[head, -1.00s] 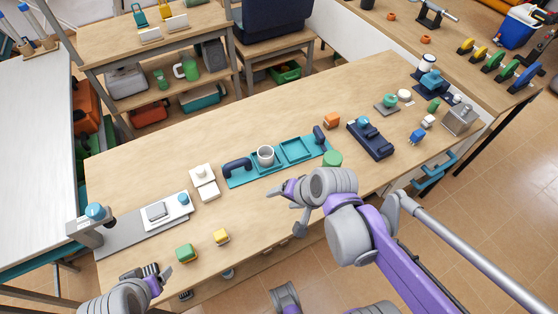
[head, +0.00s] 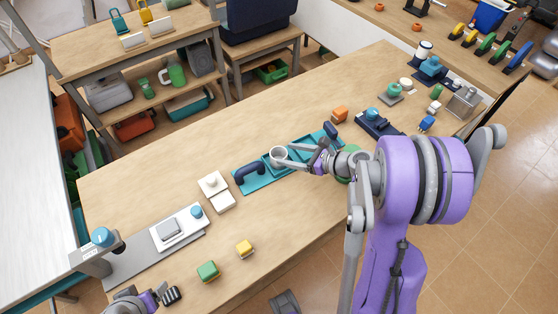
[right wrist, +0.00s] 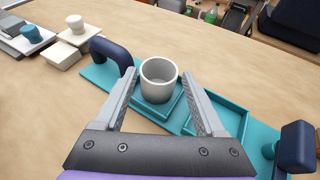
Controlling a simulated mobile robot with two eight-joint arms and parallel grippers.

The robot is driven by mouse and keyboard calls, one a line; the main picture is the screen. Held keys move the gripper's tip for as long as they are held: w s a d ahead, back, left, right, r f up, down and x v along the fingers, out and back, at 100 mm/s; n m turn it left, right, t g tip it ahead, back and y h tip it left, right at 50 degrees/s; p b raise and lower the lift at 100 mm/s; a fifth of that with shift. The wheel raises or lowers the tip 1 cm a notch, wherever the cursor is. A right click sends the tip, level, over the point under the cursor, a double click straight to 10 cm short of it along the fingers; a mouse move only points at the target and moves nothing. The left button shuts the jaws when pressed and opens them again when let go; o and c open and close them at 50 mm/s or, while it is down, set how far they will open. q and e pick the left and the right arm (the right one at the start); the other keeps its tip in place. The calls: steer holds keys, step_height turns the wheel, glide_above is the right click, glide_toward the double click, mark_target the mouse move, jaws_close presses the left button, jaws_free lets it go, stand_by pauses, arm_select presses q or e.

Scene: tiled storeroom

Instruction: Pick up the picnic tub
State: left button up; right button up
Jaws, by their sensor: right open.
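A light grey round tub (head: 278,157), open at the top, stands upright in the left square recess of a teal tray (head: 252,182) with dark blue handles. It also shows in the right wrist view (right wrist: 157,84), empty inside. My right gripper (head: 290,158) is open at the tub. In the right wrist view its two fingers (right wrist: 158,78) reach to either side of the tub, with a gap on the right; I cannot tell whether the left finger touches. My left gripper (head: 161,295) is low at the bottom left, apart from the tub, and looks open and empty.
An orange block (head: 340,114) and a dark blue holder (head: 378,124) are on the right. The table behind the tray is clear.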

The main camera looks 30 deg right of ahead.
mark_target(272, 152)
steer(key=x, duration=0.8)
steer(key=shift+f, duration=0.25)
steer(key=shift+s+d, duration=0.1)
steer(key=c, duration=1)
